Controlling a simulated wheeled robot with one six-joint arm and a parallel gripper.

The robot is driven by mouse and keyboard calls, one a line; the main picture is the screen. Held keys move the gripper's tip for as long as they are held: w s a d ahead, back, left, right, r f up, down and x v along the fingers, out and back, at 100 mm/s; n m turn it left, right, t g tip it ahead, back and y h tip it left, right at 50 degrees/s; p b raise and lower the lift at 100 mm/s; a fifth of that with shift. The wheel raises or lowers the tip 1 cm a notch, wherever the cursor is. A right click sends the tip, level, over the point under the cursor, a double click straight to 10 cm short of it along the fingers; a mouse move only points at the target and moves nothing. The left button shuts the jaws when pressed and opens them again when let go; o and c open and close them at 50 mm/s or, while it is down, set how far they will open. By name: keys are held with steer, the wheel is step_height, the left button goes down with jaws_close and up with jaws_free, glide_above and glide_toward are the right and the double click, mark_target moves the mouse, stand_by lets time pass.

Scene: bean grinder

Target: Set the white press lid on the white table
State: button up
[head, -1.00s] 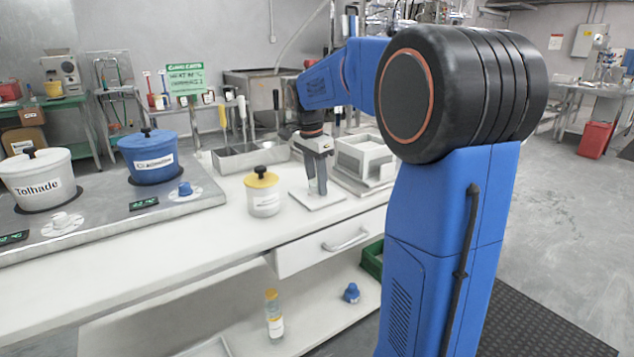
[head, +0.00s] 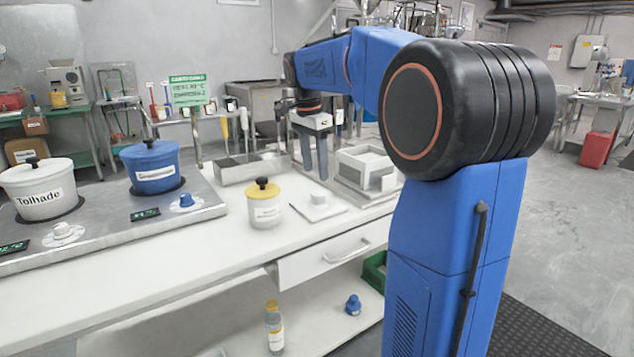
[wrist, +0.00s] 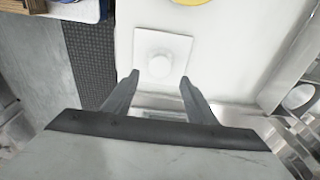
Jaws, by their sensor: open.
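The white press lid (head: 314,206) is a flat square plate with a round knob on top. It lies flat, knob up, on the white table (head: 215,255), between the yellow-lidded pot and the white press. In the wrist view the lid (wrist: 148,42) shows whole, just beyond the fingertips. My gripper (head: 315,175) is open and empty, fingers pointing down, above the lid and apart from it. In the wrist view its two fingers (wrist: 160,79) are spread with nothing between them.
The yellow-lidded white pot (head: 264,211) stands left of the lid. The white boxy press (head: 365,168) stands behind and right, and a metal tray (head: 235,172) behind left. A steel stove (head: 100,222) holds a white and a blue pot. The table front is clear.

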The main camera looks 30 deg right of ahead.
steer(key=r, duration=0.3)
steer(key=shift+s+a+r, duration=0.1)
steer(key=shift+a, duration=0.2)
steer(key=s+a+f+n+t, duration=0.1)
steer(key=s+a+f+n, duration=0.35)
steer(key=s, duration=0.35)
steer(key=s+a+f+n+t, duration=0.25)
steer(key=s+a+n, duration=0.25)
steer(key=s, duration=0.3)
steer(key=s+a+f+n, duration=0.2)
steer(key=s+f+n, duration=0.2)
steer(key=s+f, duration=0.3)
steer(key=s+a+f+n+t+y, duration=0.1)
steer(key=s+a+f+n, duration=0.1)
steer(key=s+f+n, duration=0.2)
steer(key=s+f, duration=0.3)
steer(key=shift+a, duration=0.35)
